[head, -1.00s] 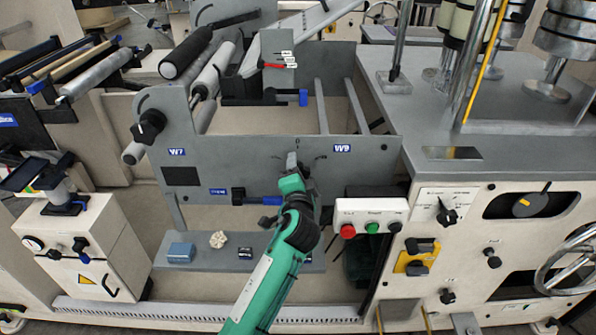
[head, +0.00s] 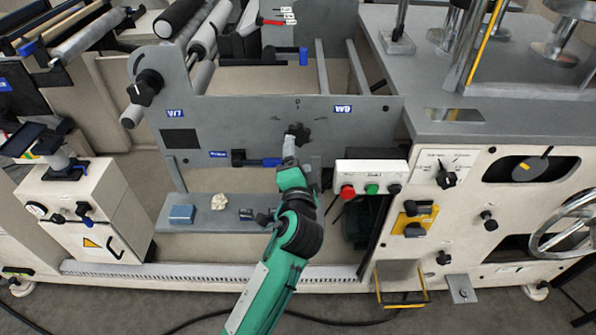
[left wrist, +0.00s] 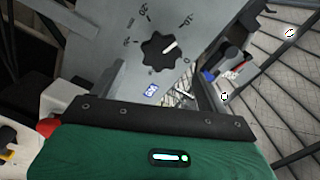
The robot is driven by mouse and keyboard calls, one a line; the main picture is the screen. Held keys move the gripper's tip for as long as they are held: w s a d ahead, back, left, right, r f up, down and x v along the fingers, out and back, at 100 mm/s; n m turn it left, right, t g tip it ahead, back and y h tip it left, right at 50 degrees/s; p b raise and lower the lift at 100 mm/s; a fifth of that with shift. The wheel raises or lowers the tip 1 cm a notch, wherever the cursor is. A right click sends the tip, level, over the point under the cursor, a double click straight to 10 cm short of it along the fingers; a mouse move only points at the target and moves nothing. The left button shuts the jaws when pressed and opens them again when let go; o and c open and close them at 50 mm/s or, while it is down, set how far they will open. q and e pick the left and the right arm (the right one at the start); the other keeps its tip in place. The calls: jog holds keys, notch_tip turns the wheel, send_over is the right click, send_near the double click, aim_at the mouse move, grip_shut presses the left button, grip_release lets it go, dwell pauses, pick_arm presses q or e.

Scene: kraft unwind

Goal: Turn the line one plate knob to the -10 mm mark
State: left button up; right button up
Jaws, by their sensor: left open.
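The line one plate knob (head: 298,132) is a black lobed knob on the grey front plate (head: 230,115). A 0 mark shows above it in the head view. In the left wrist view, the knob (left wrist: 160,50) has a white pointer line towards the upper right, on the side of a printed mark that looks like 10. The scale is seen at an angle, so I cannot tell the exact reading. My left gripper (head: 289,148) is open, just below and in front of the knob, and appears apart from it. My right gripper is out of view.
A white button box (head: 371,180) with red and green buttons is close to the right of my left arm. A blue-ended clamp (head: 262,161) is at the left. A shelf (head: 210,222) below holds a blue box (head: 181,214) and a pale crumpled piece (head: 219,201).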

pick_arm(q)
jog(key=shift+s, duration=1.95)
